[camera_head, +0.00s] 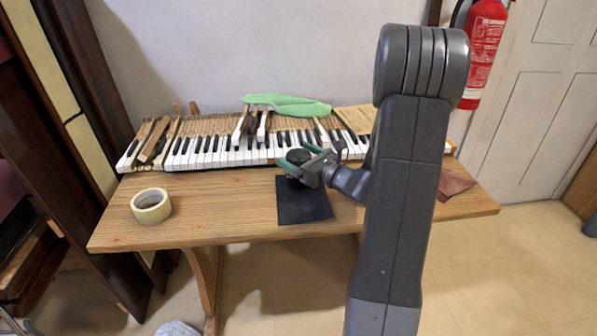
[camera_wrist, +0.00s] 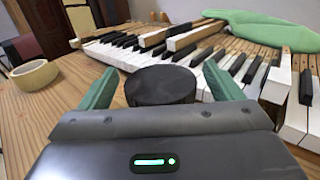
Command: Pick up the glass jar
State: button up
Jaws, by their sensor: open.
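A dark, round-topped object (camera_wrist: 160,86) stands between the two green fingers of my gripper (camera_wrist: 159,88) in the wrist view. It looks like the lid of the jar; no clear glass shows, and its lower part is hidden by my gripper. In the head view the same dark round top (camera_head: 299,156) sits between the fingers of my gripper (camera_head: 297,158), above the back part of a black mat (camera_head: 305,207). My gripper is open, with a finger on either side of the object. In the wrist view small gaps seem to show at both sides.
A wooden table (camera_head: 230,222) carries rows of loose piano keys (camera_head: 215,158) along its back. A green cloth (camera_head: 290,104) lies over some keys. A tape roll (camera_head: 151,206) is at the left, and a brown cloth (camera_head: 455,184) at the right.

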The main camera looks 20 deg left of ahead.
jog(key=c, duration=1.7)
